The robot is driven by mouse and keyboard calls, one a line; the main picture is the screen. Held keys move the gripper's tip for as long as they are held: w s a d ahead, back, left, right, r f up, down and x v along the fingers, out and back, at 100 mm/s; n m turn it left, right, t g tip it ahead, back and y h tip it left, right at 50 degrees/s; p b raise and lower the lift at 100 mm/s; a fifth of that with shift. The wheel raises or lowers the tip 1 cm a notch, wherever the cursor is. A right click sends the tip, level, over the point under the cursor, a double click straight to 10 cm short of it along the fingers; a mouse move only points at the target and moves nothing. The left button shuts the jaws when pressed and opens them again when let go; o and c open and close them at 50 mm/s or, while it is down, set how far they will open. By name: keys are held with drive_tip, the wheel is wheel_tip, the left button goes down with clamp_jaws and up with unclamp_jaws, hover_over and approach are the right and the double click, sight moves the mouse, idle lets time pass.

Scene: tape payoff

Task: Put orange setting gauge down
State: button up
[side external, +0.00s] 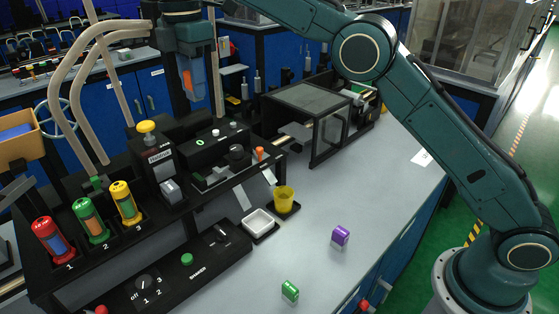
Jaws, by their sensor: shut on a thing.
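My gripper (190,84) is raised at the top left of the side view, above the black machine, pointing down. It is shut on the orange setting gauge (187,81), of which only a small orange part shows between the fingers. The rest of the gauge is hidden by the fingers. The gauge is held in the air, clear of the bench.
Red, green and yellow cylinders (87,219) stand in a numbered black rack at left. A white tray (258,222) and yellow cup (284,198) stand mid-bench. A purple block (340,235) and green block (290,291) lie on the grey bench (385,190), with free room around them.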

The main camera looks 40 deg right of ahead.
drive_tip(key=shift+w+d, duration=0.1)
idle(0.3)
hover_over(210, 181)
wheel_tip(210, 181, down, 16)
drive_tip(key=shift+r, duration=0.15)
idle(0.7)
drive_tip(key=shift+f, duration=2.15)
drive_tip(key=shift+f, duration=0.15)
drive_tip(key=o, duration=1)
drive_tip(key=shift+o, duration=0.2)
